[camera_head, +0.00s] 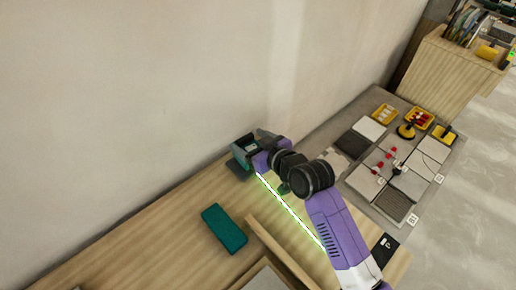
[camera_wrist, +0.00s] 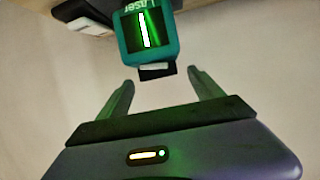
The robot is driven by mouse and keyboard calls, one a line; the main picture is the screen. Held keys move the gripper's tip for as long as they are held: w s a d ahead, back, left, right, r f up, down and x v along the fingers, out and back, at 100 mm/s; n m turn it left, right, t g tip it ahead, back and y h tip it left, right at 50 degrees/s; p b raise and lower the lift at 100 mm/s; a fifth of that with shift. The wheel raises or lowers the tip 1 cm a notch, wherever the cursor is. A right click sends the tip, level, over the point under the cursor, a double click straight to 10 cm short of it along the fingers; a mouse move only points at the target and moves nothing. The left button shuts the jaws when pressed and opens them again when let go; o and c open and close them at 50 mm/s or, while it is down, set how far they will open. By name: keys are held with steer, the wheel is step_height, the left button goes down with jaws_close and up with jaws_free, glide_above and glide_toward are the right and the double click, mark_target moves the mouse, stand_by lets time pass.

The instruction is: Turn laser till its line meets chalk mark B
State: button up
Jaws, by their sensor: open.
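The laser (camera_wrist: 147,32) is a teal box with a dark window and a bright green-white line. Its label reads "Laser" upside down at the top of the wrist view. My gripper (camera_wrist: 160,78) is open, its two fingers spread below the laser with nothing between them but a dark part under the box. In the head view the laser (camera_head: 243,146) stands by the wall at the far end of the wooden bench, partly hidden by my gripper (camera_head: 262,146). The green laser line (camera_head: 290,212) runs along the bench toward lower right and passes behind my arm. I cannot make out chalk mark B.
A teal case (camera_head: 224,228) lies on the bench (camera_head: 150,245), left of the line. A wooden strip (camera_head: 272,248) lies near the line. To the right, a grey mat (camera_head: 378,212) holds several tiles, yellow trays and red clips. The wall rises behind the bench.

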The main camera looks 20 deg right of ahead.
mark_target(258, 146)
steer(key=shift+b+v, duration=1.35)
steer(key=shift+b, duration=1)
steer(key=shift+s+d+r+b, duration=0.2)
steer(key=shift+s+r+b, duration=0.2)
steer(key=shift+s+b, duration=0.25)
steer(key=s+d+r+m+t+h, duration=0.4)
steer(key=d+r+m+t+h, duration=0.2)
steer(key=d+r+m+h, duration=0.55)
steer(key=s+a+f+n+g+y, duration=0.1)
steer(key=s+a+f+n+y, duration=0.1)
steer(key=s, duration=1)
steer(key=s+a+f+n+g+y, duration=0.1)
steer(key=s+a+f+n+y, duration=0.2)
steer(key=s+f, duration=0.4)
steer(key=s+a+f+n+g+y, duration=0.2)
steer(key=s+a, duration=0.4)
steer(key=s, duration=1)
step_height(258, 146, down, 3)
steer(key=shift+s+r+n+y, duration=0.1)
steer(key=shift+s+n+y, duration=0.25)
steer(key=shift+n+y, duration=0.5)
